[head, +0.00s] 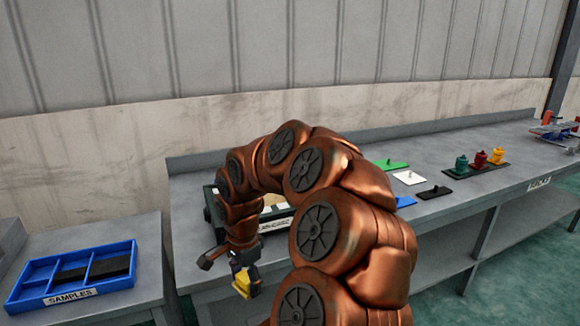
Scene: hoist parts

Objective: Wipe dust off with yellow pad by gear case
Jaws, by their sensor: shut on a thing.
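My gripper (245,272) hangs low in the middle of the head view, in front of the bench edge. It is shut on a yellow thing, which looks like the yellow pad (242,284). A dark green open box with a pale label (212,207), possibly the gear case, stands on the bench behind my arm. My arm hides most of it and its inside. A small tan patch shows inside it. I cannot make out any dust.
Green (393,165), white (408,178), black (434,192) and blue (404,201) pads lie on the bench (475,190). Green, red and yellow pots stand on a dark tray (476,173). A blue SAMPLES tray (120,281) sits on the left table, across a gap.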

